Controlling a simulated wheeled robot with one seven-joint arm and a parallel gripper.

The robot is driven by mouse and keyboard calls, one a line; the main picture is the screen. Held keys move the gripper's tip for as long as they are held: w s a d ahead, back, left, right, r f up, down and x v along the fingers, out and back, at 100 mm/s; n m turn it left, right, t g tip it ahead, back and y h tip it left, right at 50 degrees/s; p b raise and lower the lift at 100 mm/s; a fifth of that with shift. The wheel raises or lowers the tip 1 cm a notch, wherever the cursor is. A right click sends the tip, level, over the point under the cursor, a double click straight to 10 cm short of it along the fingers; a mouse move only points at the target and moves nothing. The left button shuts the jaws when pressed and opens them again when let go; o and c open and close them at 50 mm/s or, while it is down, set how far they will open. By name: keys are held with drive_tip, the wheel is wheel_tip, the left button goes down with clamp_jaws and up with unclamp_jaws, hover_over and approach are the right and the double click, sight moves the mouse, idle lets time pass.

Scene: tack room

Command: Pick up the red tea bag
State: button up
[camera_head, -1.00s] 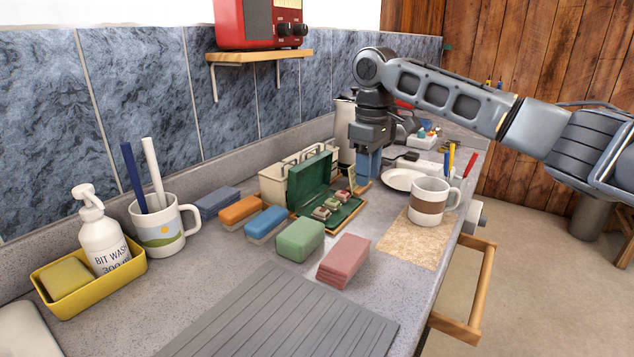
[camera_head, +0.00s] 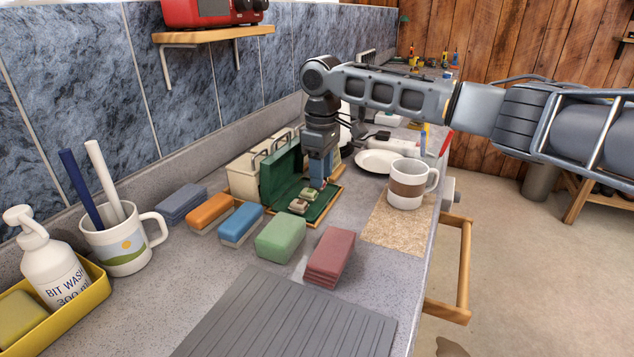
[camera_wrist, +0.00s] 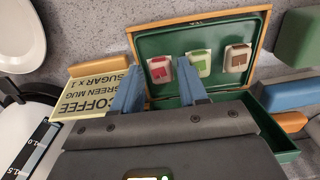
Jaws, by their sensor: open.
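The red tea bag (camera_wrist: 158,69) lies in a shallow green-lined wooden box (camera_wrist: 215,92), at the left of a row with a green tea bag (camera_wrist: 198,63) and a brown tea bag (camera_wrist: 236,57) in the wrist view. My gripper (camera_wrist: 159,66) is open and empty, its blue fingers on either side of the red bag in that view; I cannot tell whether they touch it. In the head view my gripper (camera_head: 319,180) points down over the box's far end (camera_head: 335,199) and hides the red bag. The green lid (camera_head: 281,171) stands open.
A card reading "COFFEE GREEN MUG SUGAR x 1" (camera_wrist: 93,95) stands beside the box. A cream caddy (camera_head: 243,178) is behind the lid. A mug (camera_head: 407,186) is right of the box and a plate (camera_head: 377,160) beyond. Several coloured blocks, including a green one (camera_head: 281,239), are in front.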

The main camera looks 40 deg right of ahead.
drive_tip(key=shift+f, duration=0.9)
drive_tip(key=shift+s+a+f, duration=0.1)
drive_tip(key=shift+f, duration=0.05)
clamp_jaws()
